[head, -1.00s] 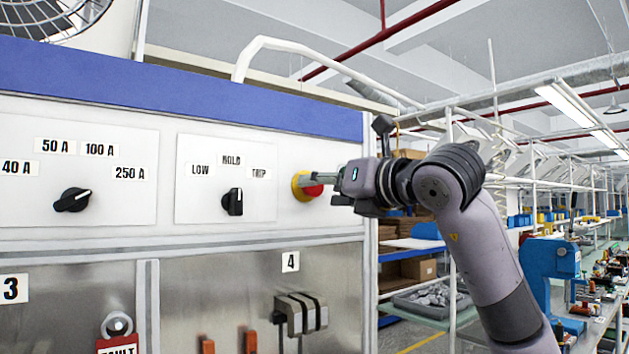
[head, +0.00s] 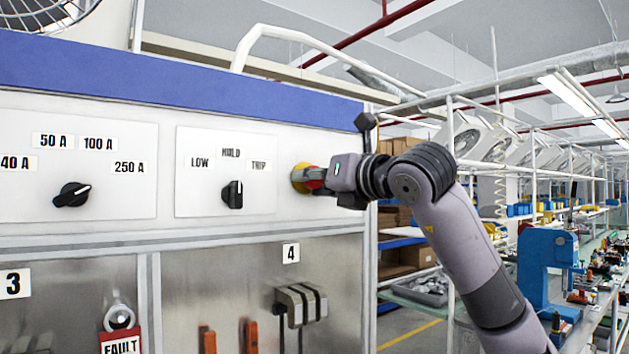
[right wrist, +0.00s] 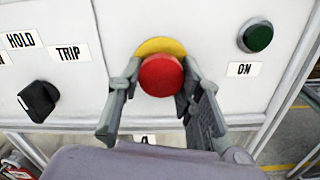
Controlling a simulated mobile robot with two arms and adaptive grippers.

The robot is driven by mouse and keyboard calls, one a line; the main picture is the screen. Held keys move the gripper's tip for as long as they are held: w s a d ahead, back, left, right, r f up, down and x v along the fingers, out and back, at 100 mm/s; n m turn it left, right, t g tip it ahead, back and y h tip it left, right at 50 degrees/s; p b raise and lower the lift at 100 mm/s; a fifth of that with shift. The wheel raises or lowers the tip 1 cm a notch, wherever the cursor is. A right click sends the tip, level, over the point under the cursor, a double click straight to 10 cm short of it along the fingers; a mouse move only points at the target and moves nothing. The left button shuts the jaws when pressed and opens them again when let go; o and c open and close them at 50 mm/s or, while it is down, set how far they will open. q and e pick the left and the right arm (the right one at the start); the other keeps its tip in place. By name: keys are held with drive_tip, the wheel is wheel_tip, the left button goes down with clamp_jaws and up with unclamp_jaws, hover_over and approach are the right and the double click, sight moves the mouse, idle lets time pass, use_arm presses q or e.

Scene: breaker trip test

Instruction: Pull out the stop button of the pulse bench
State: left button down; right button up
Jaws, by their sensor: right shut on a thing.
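The stop button is a red mushroom head on a yellow collar, on the white upper panel of the pulse bench (head: 100,235). In the right wrist view the red head (right wrist: 160,75) stands in front of the yellow collar (right wrist: 160,46). My right gripper (head: 315,177) reaches in from the right and is shut on the red head, one finger on each side. In the head view the gripper hides most of the red; the yellow collar (head: 299,178) shows at its left. My left gripper is not in view.
A mode knob (head: 232,194) marked LOW, HOLD and TRIP sits left of the button, and a current knob (head: 72,194) further left. A green ON button (right wrist: 258,38) is on the right. A red FAULT tag (head: 119,341) hangs below. Shelves and a blue machine (head: 542,265) stand at right.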

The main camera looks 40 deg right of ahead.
clamp_jaws()
idle(0.3)
drive_tip(key=shift+s+a+f+b, duration=0.1)
drive_tip(key=shift+s+b, duration=0.25)
drive_tip(key=shift+s, duration=0.4)
drive_tip(key=shift+o, duration=1)
unclamp_jaws()
drive_tip(key=o, duration=0.4)
drive_tip(key=shift+s, duration=0.3)
drive_tip(key=shift+o, duration=0.3)
drive_tip(key=shift+w, duration=0.1)
